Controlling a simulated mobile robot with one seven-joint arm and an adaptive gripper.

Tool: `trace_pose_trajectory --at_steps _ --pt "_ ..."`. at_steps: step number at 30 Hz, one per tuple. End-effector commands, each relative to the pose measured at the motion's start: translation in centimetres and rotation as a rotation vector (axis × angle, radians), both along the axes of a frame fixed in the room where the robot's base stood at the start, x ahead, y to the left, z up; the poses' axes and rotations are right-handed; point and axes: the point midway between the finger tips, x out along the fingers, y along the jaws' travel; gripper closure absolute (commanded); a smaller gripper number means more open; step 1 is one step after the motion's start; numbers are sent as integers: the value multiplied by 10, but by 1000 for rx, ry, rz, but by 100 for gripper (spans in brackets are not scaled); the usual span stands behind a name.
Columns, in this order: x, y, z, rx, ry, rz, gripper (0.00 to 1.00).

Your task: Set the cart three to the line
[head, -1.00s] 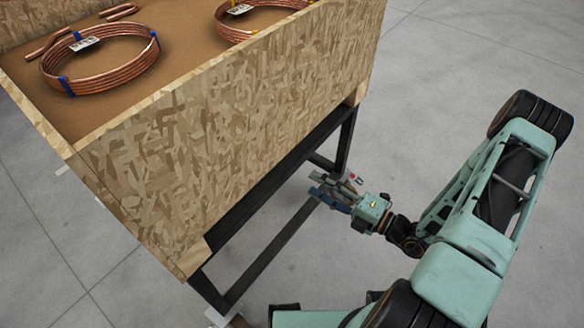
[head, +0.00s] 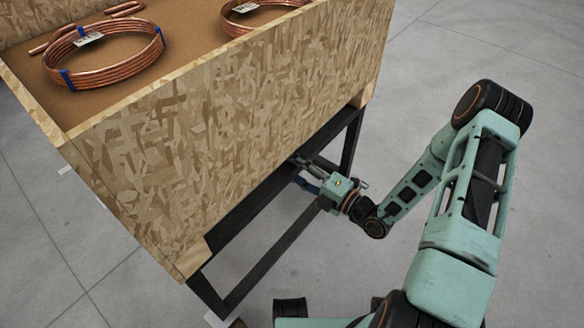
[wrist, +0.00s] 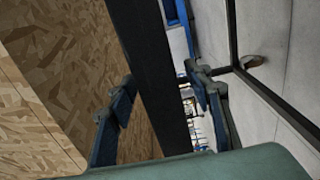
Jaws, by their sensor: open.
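The cart is an open wooden crate (head: 225,125) of pressed-chip board on a black metal frame (head: 262,262). My gripper (head: 306,172) is low at the cart's near side, under the crate's lower edge. In the wrist view, the open blue-and-grey fingers (wrist: 160,95) lie either side of a dark frame bar (wrist: 160,45), with crate board to its left. I cannot tell whether the fingers touch the bar. The head view partly hides the fingertips beneath the crate. I cannot make out a clear target line on the floor.
Copper coils (head: 105,55) with blue ties and tags lie in the crate, and another coil (head: 235,25) is at the back. The grey concrete floor (head: 440,50) is clear to the right. A wheel (head: 237,323) shows below the front leg.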

Motion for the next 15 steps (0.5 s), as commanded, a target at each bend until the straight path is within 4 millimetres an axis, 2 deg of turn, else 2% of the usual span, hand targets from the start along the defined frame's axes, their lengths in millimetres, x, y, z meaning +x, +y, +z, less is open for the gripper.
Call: trace_pose_trajectory --at_steps 6,15 --pt "0 0 0 -1 -1 0 56" --pt "0 0 0 -1 -1 1 89"
